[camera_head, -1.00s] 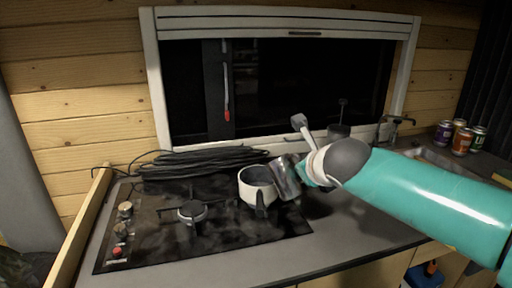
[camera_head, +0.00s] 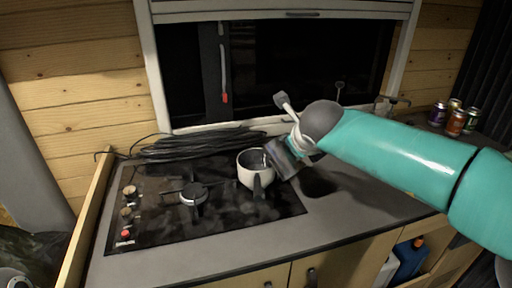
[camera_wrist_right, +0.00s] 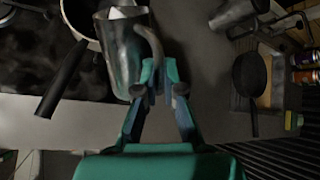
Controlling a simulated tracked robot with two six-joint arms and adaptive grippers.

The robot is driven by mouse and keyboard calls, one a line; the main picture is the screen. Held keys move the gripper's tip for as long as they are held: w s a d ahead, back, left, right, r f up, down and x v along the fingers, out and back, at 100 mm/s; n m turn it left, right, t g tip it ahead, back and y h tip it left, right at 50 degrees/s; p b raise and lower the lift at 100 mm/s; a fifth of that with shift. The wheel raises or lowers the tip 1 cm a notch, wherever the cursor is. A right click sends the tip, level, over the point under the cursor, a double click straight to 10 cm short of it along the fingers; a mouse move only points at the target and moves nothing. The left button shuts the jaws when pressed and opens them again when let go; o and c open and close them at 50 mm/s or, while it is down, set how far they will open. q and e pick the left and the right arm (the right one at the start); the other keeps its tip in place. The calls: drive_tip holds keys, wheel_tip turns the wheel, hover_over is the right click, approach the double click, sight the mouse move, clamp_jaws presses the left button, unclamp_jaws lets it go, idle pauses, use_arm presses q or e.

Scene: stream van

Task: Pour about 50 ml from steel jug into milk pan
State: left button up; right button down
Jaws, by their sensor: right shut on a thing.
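The steel jug (camera_head: 283,159) is tilted, its mouth toward the milk pan, at the pan's right rim in the head view. It also shows in the right wrist view (camera_wrist_right: 123,62), with a pale patch at its mouth. The white milk pan (camera_head: 250,178) with a dark handle stands at the right side of the hob; in the right wrist view its dark handle (camera_wrist_right: 62,82) shows. My right gripper (camera_wrist_right: 161,78) is shut on the jug's handle. A thin bright streak shows inside the pan; I cannot tell if it is liquid. My left gripper is not in view.
The black hob (camera_head: 150,215) has a free burner (camera_head: 193,193) left of the pan. Coiled black cable (camera_head: 195,145) lies behind it. Several cans (camera_head: 455,122) stand at the far right. In the right wrist view, a dark pan (camera_wrist_right: 251,80) lies at right.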

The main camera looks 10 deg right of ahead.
drive_tip(key=shift+w+a+r+g+h+p, duration=0.15)
drive_tip(key=shift+r+g+p, duration=0.1)
drive_tip(key=shift+p, duration=0.25)
drive_tip(key=shift+w+r+g+h+p, duration=0.15)
drive_tip(key=shift+r+p, duration=0.1)
drive_tip(key=shift+p, duration=0.25)
drive_tip(key=shift+w+a+r+n+g+p, duration=0.2)
drive_tip(key=shift+r+g+p, duration=0.1)
drive_tip(key=shift+p, duration=0.5)
drive_tip(key=shift+w+a+r+n+g+p, duration=0.1)
drive_tip(key=shift+r+n+g+p, duration=0.15)
drive_tip(key=shift+p, duration=0.5)
idle(0.4)
